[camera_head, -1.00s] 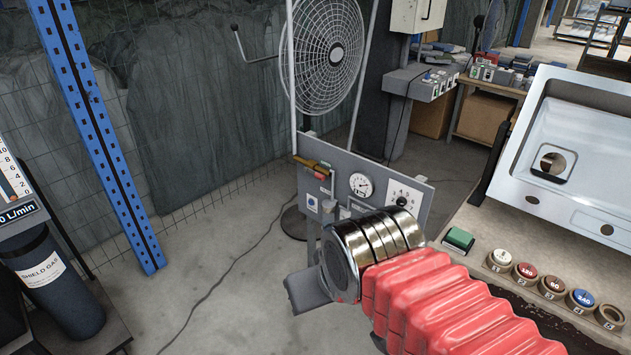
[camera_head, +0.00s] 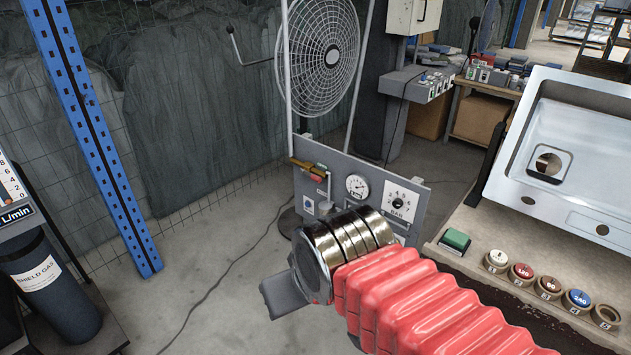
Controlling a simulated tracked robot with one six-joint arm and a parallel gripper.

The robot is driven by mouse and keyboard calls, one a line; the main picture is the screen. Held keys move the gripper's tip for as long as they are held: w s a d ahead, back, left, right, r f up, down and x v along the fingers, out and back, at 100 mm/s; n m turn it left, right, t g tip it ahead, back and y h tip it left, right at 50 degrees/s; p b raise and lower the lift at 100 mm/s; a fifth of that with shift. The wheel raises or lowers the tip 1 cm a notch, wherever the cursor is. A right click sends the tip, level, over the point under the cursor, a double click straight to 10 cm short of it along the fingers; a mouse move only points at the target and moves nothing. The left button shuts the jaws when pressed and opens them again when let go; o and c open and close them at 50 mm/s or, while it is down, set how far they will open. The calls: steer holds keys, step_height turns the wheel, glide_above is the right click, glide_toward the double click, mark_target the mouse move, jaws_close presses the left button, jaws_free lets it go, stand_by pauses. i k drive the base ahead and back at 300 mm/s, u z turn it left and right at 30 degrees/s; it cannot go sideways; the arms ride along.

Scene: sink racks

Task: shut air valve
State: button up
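A grey panel (camera_head: 338,165) stands in the middle, in front of the fan. At its upper left is what looks like the air valve (camera_head: 308,169), a brass-coloured body with a red part. It lies roughly level along the panel's face. My arm, with a red ribbed sleeve and a shiny metal wrist, reaches in from the lower right. My gripper (camera_head: 283,293) shows only as a grey piece beyond the wrist, below and in front of the panel's left side. It is apart from the valve in the picture. The wrist hides the fingertips and the panel's lower part.
The panel also has a round gauge (camera_head: 357,187) and a numbered BAR dial (camera_head: 398,202). A blue post (camera_head: 92,135) and gas cylinder (camera_head: 55,290) are at left. Bare floor lies between.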

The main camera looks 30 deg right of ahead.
mark_target(314, 176)
steer(key=i, duration=0.95)
